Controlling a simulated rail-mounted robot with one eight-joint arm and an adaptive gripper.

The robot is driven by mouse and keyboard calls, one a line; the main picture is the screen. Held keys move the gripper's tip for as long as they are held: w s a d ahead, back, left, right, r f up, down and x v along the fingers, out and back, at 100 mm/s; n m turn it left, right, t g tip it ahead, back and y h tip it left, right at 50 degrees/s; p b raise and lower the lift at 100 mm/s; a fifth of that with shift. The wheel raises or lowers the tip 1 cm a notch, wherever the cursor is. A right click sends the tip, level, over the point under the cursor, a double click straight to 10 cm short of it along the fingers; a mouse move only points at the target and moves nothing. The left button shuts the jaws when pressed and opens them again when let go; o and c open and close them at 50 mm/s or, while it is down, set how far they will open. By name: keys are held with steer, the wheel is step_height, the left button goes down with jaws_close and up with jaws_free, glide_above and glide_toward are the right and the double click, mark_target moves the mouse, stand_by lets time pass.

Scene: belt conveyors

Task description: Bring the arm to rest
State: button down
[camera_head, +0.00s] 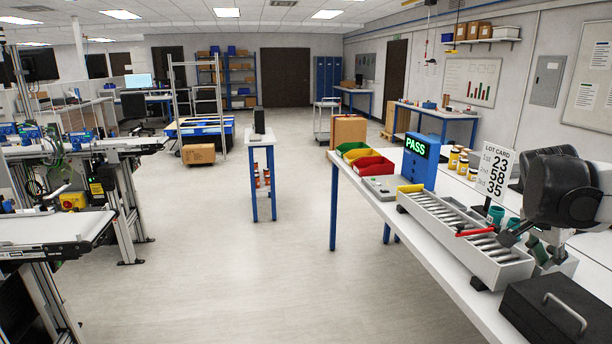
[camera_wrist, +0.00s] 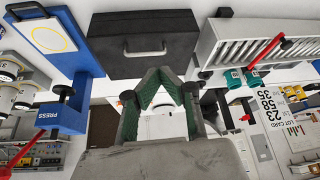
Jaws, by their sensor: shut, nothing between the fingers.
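My gripper (camera_head: 538,250) hangs above the right-hand workbench (camera_head: 440,268), by the near end of a grey roller tray (camera_head: 490,262). In the wrist view, my gripper (camera_wrist: 160,78) has its green-padded fingers drawn together into a point, with nothing between them. A black case with a handle (camera_wrist: 140,40) lies beyond the fingertips there; this case also shows at the lower right of the head view (camera_head: 555,312). My arm bends at the right edge of the head view, and the rest of it is out of the picture.
The bench also holds a blue PASS display (camera_head: 416,165), red, yellow and green bins (camera_head: 374,167), and a lot card (camera_head: 497,170) reading 23, 58, 35. A red-handled lever (camera_head: 475,231) stands at the tray.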

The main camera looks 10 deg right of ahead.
steer(key=s+a+f+n+t+y, duration=0.1)
steer(key=a+n, duration=0.4)
steer(key=a, duration=0.7)
steer(key=s+a+f+n+t+y+b, duration=0.1)
steer(key=s+a+f+n+t+y, duration=0.1)
steer(key=a, duration=1)
steer(key=s+a+f+n+t+y+b, duration=0.1)
steer(key=s+a+f+n, duration=0.3)
steer(key=a+n, duration=0.4)
steer(key=s+a+t+y, duration=0.1)
steer(key=a, duration=0.3)
steer(key=shift+a+f+n+t, duration=0.3)
steer(key=shift+f+t, duration=0.05)
steer(key=shift+t, duration=0.05)
steer(key=shift+w, duration=0.1)
